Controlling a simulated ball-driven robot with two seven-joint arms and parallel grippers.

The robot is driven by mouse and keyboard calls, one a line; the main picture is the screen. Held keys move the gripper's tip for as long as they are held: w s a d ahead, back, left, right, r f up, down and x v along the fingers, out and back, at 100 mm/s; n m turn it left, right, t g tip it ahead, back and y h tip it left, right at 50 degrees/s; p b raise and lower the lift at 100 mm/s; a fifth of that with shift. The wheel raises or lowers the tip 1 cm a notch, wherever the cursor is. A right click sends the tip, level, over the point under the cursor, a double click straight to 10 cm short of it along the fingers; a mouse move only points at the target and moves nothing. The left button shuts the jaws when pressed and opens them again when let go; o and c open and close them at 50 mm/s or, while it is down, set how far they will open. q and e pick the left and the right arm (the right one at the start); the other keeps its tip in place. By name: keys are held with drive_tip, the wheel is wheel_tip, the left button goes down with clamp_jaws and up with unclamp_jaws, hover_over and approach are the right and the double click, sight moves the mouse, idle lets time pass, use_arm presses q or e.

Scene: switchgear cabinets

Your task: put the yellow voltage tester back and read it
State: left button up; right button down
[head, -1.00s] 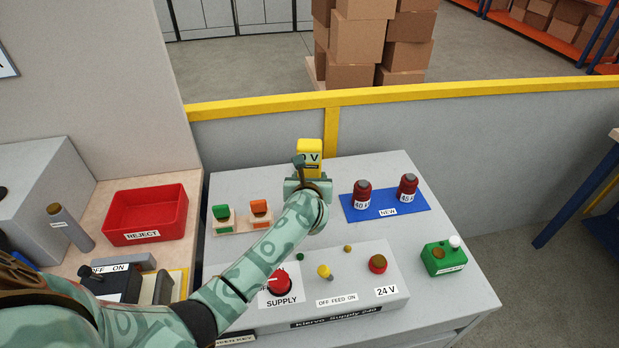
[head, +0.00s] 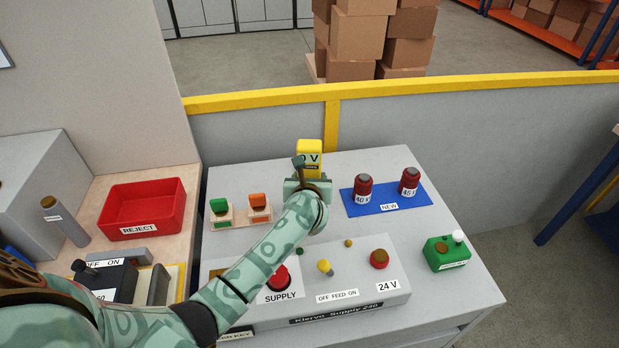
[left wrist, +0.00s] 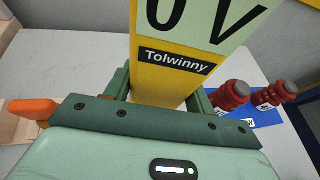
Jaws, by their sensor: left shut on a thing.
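The yellow voltage tester (head: 310,148) is upright at the back of the grey bench top, and its display reads "0 V". In the left wrist view the tester (left wrist: 170,80) shows a large "0 V" above a black "Tolwinny" label. My left gripper (head: 306,172) is shut on the tester, with its green fingers on both sides of the yellow body. The gripper hides the tester's lower end, so I cannot tell whether it touches the bench. My right gripper is not in view.
The supply box (head: 350,318) with a red SUPPLY knob stands in front. A blue NEW mat (head: 376,211) bears two red cylinders at right. Green and orange pieces (head: 259,201) sit left of the gripper.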

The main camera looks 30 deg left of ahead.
use_arm(q)
drive_tip(key=shift+f+b, duration=0.6)
drive_tip(key=shift+f, duration=0.15)
drive_tip(key=o, duration=1.2)
drive_tip(key=shift+o, duration=0.2)
drive_tip(key=p+v, duration=0.2)
drive_tip(key=v, duration=1.4)
drive_tip(key=shift+s, duration=0.2)
drive_tip(key=shift+d, duration=0.15)
